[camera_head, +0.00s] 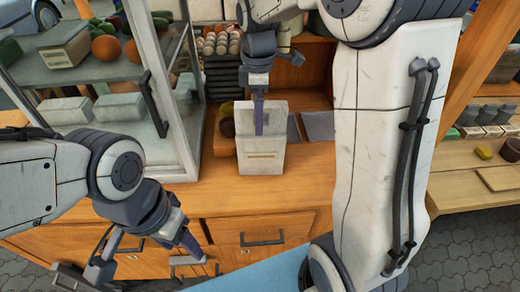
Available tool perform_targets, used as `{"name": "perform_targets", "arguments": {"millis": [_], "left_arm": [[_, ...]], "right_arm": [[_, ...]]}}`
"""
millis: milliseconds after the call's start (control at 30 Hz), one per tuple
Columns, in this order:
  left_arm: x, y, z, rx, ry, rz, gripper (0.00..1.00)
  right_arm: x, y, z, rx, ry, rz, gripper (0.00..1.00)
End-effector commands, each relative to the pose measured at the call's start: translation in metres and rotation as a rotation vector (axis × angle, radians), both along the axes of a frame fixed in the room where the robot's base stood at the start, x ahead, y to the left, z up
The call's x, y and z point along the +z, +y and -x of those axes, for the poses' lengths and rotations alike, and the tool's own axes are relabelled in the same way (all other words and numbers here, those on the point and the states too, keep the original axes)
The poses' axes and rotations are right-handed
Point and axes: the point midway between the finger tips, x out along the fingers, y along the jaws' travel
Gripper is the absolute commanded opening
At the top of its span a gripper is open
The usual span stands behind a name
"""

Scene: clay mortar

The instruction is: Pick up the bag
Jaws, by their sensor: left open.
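A pale, boxy upright object, which looks like the bag (262,155), stands on the wooden counter (225,190) near the middle of the view. My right gripper (258,118) points down over its upper part, with one finger showing in front of the pale face. I see this gripper edge-on, so I cannot tell whether it touches or grips the bag. My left gripper (145,258) is open and empty at the lower left, in front of the drawers and away from the bag.
A glass display case (160,100) with fruit and boxes stands at the left. Drawers (262,235) are below the counter. Egg-like items (218,40) sit on crates behind. A grey flat piece (318,125) lies right of the bag. Shelves with small goods (490,125) are at the right.

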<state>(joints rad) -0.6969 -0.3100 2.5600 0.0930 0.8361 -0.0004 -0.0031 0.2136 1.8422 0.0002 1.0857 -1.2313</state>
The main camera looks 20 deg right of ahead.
Motion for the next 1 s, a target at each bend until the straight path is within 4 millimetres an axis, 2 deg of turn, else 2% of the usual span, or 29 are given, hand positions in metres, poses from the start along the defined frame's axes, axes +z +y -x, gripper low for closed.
{"name": "perform_targets", "arguments": {"millis": [333,667,700,767,900,933,1000], "left_arm": [[0.000,0.000,0.000,0.000,0.000,0.000,0.60],[0.000,0.000,0.000,0.000,0.000,0.000,0.60],[0.000,0.000,0.000,0.000,0.000,0.000,0.60],[0.000,0.000,0.000,0.000,0.000,0.000,0.60],[0.000,0.000,0.000,0.000,0.000,0.000,0.60],[0.000,0.000,0.000,0.000,0.000,0.000,0.60],[0.000,0.000,0.000,0.000,0.000,0.000,0.60]], "right_arm": [[-0.045,-0.005,0.004,-0.001,0.004,0.000,1.00],[-0.052,-0.005,0.003,-0.001,0.000,0.000,1.00],[-0.052,-0.005,0.003,0.000,0.000,0.000,0.85],[-0.052,-0.005,0.003,-0.001,0.000,0.000,0.62],[-0.052,-0.005,0.003,0.000,0.000,0.000,0.08],[-0.052,-0.005,0.003,0.000,0.000,0.000,0.00],[-0.051,-0.005,0.003,-0.001,-0.001,0.000,0.00]]}}
